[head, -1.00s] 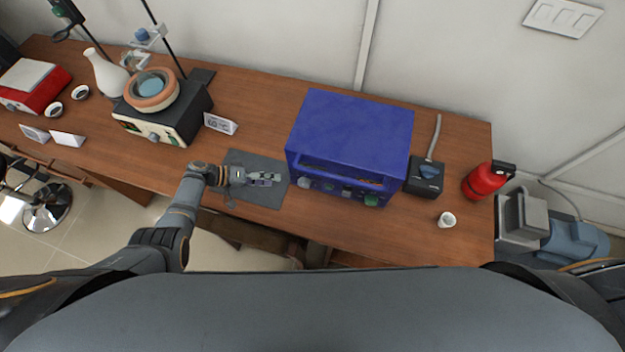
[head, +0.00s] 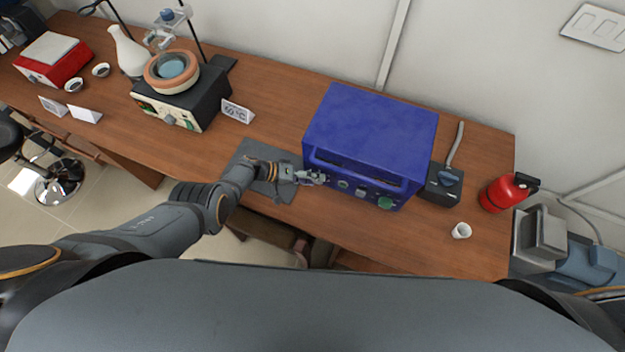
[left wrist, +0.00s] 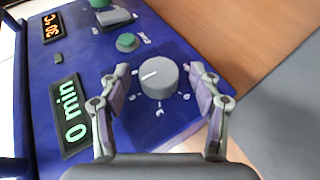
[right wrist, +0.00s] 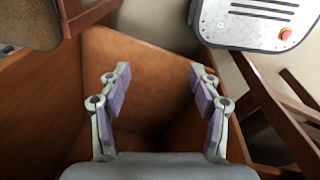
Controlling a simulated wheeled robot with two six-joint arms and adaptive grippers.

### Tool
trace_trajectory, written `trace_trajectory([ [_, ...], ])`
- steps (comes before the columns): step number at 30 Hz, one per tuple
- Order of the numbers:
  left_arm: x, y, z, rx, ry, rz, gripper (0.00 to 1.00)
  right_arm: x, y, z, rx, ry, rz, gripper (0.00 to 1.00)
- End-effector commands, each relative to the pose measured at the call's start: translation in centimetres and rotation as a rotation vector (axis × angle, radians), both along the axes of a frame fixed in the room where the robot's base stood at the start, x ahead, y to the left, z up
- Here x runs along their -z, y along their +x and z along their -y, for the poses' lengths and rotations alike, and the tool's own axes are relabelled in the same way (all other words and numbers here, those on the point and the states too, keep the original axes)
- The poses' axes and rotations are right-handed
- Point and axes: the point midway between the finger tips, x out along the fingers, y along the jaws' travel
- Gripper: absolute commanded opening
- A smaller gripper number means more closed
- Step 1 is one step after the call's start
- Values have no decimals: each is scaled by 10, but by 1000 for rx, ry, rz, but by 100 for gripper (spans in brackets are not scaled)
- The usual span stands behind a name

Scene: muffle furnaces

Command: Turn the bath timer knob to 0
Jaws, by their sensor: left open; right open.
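The blue bath (head: 370,135) stands on the bench in the head view. In the left wrist view, the round grey timer knob (left wrist: 158,78) sits on its blue front panel. Its white pointer line points to the left of that picture. A green display (left wrist: 70,115) beside it reads 0 min. My left gripper (head: 318,178) is open at the left end of the bath's front. In the left wrist view its fingers (left wrist: 160,72) are spread on either side of the knob, with gaps visible. My right gripper (right wrist: 160,72) is open and empty, below the bench by its wooden parts.
An orange display (left wrist: 50,27) and a green button (left wrist: 127,42) are also on the panel. A dark mat (head: 262,155) lies left of the bath.

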Motion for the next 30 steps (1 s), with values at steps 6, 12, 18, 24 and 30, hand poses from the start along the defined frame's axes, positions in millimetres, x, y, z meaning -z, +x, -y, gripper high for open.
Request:
trace_trajectory([
  [6,-1,0,0,0,0,0,59,0,0,-6,2,7,0,63],
  [12,-1,0,0,0,-1,0,32,0,0,-11,5,14,0,63],
  [18,-1,0,0,0,0,0,9,0,0,-11,5,14,0,63],
  [24,-1,0,0,0,0,0,9,0,0,-9,3,10,1,63],
  [30,0,0,0,0,0,0,9,0,0,-6,2,7,1,63],
])
